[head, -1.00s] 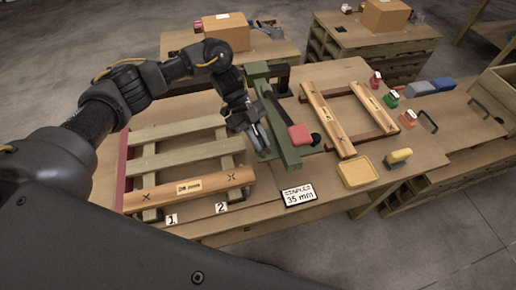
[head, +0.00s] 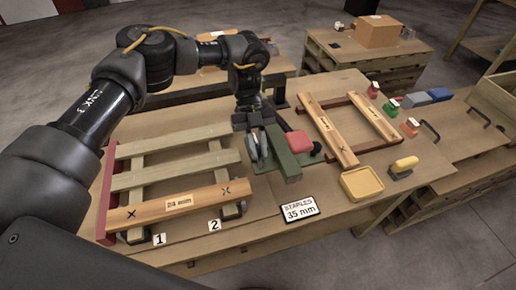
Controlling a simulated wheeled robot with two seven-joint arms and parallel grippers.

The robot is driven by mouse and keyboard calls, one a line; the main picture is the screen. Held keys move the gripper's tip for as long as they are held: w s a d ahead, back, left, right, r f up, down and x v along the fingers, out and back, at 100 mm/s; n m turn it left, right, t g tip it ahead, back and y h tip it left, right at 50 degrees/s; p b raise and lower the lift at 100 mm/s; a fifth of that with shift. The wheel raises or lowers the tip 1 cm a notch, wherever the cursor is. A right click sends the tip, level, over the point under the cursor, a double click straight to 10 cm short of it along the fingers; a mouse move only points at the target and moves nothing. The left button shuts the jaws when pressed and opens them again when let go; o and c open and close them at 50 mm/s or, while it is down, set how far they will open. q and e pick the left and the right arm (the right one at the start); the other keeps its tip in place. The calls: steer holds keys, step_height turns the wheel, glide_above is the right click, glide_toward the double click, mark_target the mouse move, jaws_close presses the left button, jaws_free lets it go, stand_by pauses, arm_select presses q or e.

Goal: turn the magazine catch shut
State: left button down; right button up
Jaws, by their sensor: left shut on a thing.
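The green stapler (head: 284,162), with a red pad (head: 299,142) beside its body, stands on the bench right of the slatted pallet. My left gripper (head: 257,158) points down at the stapler's left side, its fingers shut on a small part there. I take that part to be the magazine catch, but the fingers hide it and its angle cannot be read. My arm and gripper hide the stapler's far end. My right gripper is not in view.
The pallet with its 24 mm board (head: 179,204) lies to the left. A staples 35 mm card (head: 299,209) and yellow tray (head: 362,184) lie in front and to the right. A wooden frame (head: 329,130) and several coloured items stand further right.

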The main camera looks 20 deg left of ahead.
arm_select(q)
steer(key=c, duration=1.6)
jaws_free()
steer(key=shift+o, duration=0.2)
steer(key=shift+w+a+r, duration=0.2)
steer(key=shift+w+r, duration=0.05)
steer(key=shift+r, duration=0.05)
steer(key=p+v, duration=0.4)
steer(key=v, duration=0.4)
steer(key=shift+s+d, duration=0.1)
steer(key=shift+p+v, duration=0.75)
steer(key=shift+v, duration=0.2)
